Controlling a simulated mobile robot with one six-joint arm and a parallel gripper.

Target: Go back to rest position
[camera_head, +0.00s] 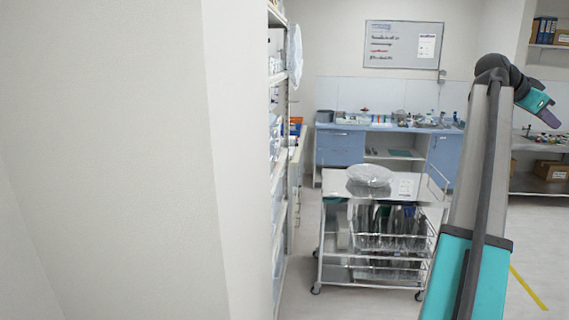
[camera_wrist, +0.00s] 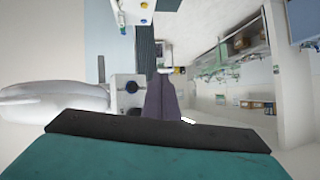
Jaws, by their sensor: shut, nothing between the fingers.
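My arm rises on the right side of the head view and bends at the top. My gripper (camera_head: 550,119) hangs from its end, pointing down and to the right, in the air in front of the far shelving. In the wrist view the two dark fingers of my gripper (camera_wrist: 162,82) are together with nothing between them. No object is held, and the fingers touch nothing that I can see.
A steel trolley (camera_head: 335,188) with a clear-wrapped bundle (camera_head: 370,175) stands mid-room. A white wall (camera_head: 100,150) fills the left, beside stocked shelving (camera_head: 281,180). A blue counter (camera_head: 340,148) is behind. A white rounded object (camera_wrist: 50,100) is close in the wrist view.

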